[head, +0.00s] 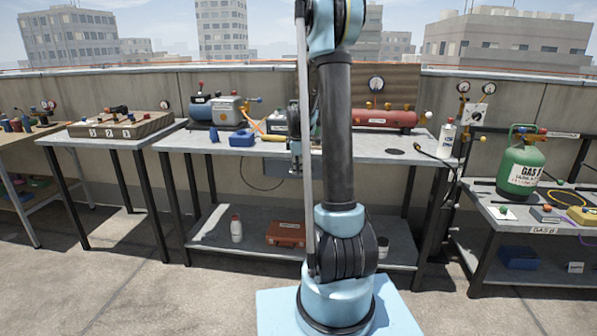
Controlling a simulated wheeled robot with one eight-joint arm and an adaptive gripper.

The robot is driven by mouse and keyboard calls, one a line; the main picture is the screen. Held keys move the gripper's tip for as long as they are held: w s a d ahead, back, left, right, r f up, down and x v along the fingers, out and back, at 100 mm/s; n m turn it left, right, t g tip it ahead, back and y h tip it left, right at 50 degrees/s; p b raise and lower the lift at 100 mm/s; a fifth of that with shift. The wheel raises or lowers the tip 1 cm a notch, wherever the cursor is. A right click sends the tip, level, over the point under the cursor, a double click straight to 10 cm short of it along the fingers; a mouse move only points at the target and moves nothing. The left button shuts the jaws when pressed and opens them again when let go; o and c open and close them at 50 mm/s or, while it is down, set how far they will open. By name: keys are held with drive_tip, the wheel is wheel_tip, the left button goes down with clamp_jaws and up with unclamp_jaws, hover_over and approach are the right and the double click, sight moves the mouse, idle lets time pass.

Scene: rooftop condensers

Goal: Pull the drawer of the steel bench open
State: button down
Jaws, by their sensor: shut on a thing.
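The steel bench (225,149) stands ahead of me against the parapet, with a grey top and dark legs. Its drawer (274,169) shows just under the front edge of the top, left of my arm. My arm covers the right part of the drawer. My gripper (296,165) is at the drawer front, pointing down and partly beside my own arm link. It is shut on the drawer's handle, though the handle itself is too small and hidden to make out. How far the drawer stands out cannot be told from this view.
A green gas cylinder (522,168) stands right. Open floor lies in front.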

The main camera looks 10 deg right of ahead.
drive_tip(key=shift+s, duration=0.15)
drive_tip(key=s+a, duration=0.3)
drive_tip(key=s, duration=0.7)
drive_tip(key=s+a, duration=0.4)
drive_tip(key=s, duration=0.7)
drive_tip(key=c, duration=1.7)
unclamp_jaws()
drive_tip(key=shift+s+a+r, duration=0.1)
drive_tip(key=shift+s+r, duration=0.25)
drive_tip(key=shift+r, duration=1.6)
drive_tip(key=shift+s+a+r, duration=0.1)
drive_tip(key=shift+s+r, duration=0.2)
drive_tip(key=shift+r, duration=1.65)
drive_tip(key=shift+s+a+r, duration=0.1)
drive_tip(key=shift+s+r, duration=0.25)
drive_tip(key=shift+r, duration=1.6)
